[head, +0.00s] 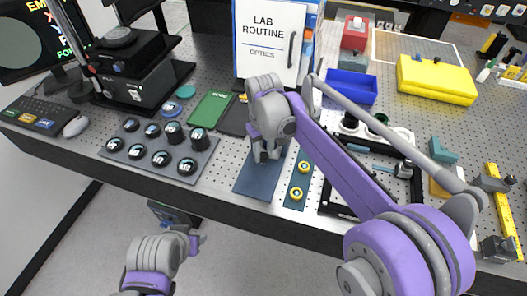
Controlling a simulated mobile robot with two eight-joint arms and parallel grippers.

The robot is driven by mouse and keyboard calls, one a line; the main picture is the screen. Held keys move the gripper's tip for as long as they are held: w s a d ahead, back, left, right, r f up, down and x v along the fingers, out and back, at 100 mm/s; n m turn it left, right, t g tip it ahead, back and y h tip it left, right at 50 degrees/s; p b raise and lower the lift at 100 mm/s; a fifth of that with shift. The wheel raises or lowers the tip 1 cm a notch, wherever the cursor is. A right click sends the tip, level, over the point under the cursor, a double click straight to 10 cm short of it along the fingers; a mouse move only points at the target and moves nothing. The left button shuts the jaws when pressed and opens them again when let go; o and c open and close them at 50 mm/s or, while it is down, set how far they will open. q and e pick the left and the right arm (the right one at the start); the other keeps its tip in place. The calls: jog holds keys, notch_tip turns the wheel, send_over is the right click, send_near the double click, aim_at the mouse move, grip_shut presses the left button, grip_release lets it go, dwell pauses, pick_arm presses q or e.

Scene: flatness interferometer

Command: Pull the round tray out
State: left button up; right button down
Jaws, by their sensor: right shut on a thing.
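A black instrument (133,72) stands at the back left of the bench. A dark round disc (120,37) lies on its top; I cannot tell for sure whether this is the round tray. My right gripper (265,155) points down over the dark blue mat (257,184) at the front middle, well to the right of the instrument. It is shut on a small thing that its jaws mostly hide. My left gripper (188,243) is low in front of the bench, below its edge; its fingers are too unclear to tell open from shut.
Several dark round pieces stand on a grey tray (195,163) between the instrument and the mat. A green notebook (210,109) lies behind them. A blue bin (350,87), a yellow case (436,80) and a black frame (342,210) are on the right.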

jog(key=s+a, duration=0.1)
jog(key=s, duration=0.2)
jog(key=s+a, duration=0.1)
jog(key=s, duration=0.2)
jog(key=s+a+b, duration=0.1)
jog(key=s, duration=0.2)
jog(key=shift+s, duration=0.2)
jog(key=c, duration=0.5)
grip_release()
notch_tip(320, 180, up, 11)
jog(key=shift+f+p, duration=0.1)
jog(key=shift+p, duration=0.3)
